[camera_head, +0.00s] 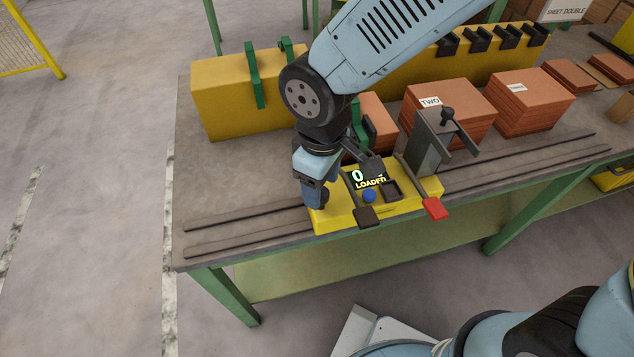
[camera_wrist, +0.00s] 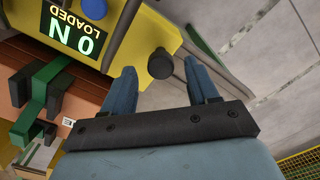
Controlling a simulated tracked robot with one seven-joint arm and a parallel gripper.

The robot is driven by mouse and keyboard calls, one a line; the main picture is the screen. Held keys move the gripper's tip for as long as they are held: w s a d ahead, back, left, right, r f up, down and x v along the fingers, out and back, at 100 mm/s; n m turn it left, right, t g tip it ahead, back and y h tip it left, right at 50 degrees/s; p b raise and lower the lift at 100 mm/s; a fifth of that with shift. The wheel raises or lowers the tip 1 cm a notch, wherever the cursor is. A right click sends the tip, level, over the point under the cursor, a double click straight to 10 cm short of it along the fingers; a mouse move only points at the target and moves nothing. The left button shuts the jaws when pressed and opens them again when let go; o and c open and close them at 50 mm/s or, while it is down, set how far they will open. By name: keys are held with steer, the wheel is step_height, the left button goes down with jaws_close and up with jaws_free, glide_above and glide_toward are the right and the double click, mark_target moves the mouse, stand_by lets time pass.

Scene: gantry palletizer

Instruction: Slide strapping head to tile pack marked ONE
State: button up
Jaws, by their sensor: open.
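The strapping head (camera_head: 325,220) is a yellow carriage on the bench rails, with a grey upright, a red-ended lever, a blue button and a display partly reading "LOADED". In the wrist view its yellow body (camera_wrist: 148,32) has a dark round knob (camera_wrist: 160,64). My gripper (camera_wrist: 163,82) is open, its two blue fingers on either side of the knob; whether they touch it cannot be told. In the head view my gripper (camera_head: 318,195) is at the carriage's left end. A tile pack (camera_head: 378,118) stands behind my arm, its label hidden; packs marked TWO (camera_head: 450,105) and apparently THREE (camera_head: 525,105) stand to its right.
Dark rails (camera_head: 240,225) run along the bench and are clear left of the carriage. A yellow block (camera_head: 225,105) with green clamps (camera_head: 254,75) stands at the back left. Open floor lies left of the bench.

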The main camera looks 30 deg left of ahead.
step_height(320, 180, up, 12)
steer(key=shift+r, duration=0.15)
stand_by(0.3)
stand_by(0.4)
steer(key=w+d+r+m+t, duration=0.1)
steer(key=w+d+r+m, duration=0.25)
steer(key=w+d, duration=0.4)
steer(key=w+d+r+m+t, duration=0.1)
steer(key=w+d+r+m, duration=0.25)
steer(key=w+d, duration=0.4)
steer(key=s+d+r+m+t, duration=0.1)
steer(key=d+m, duration=0.4)
steer(key=d, duration=0.7)
steer(key=s+d+r+m+t, duration=0.1)
steer(key=d+m, duration=0.4)
steer(key=d, duration=0.8)
steer(key=shift+s+d+r+m+t, duration=0.2)
steer(key=shift+s+r+m+t, duration=0.3)
steer(key=shift+t, duration=0.3)
steer(key=shift+w, duration=0.1)
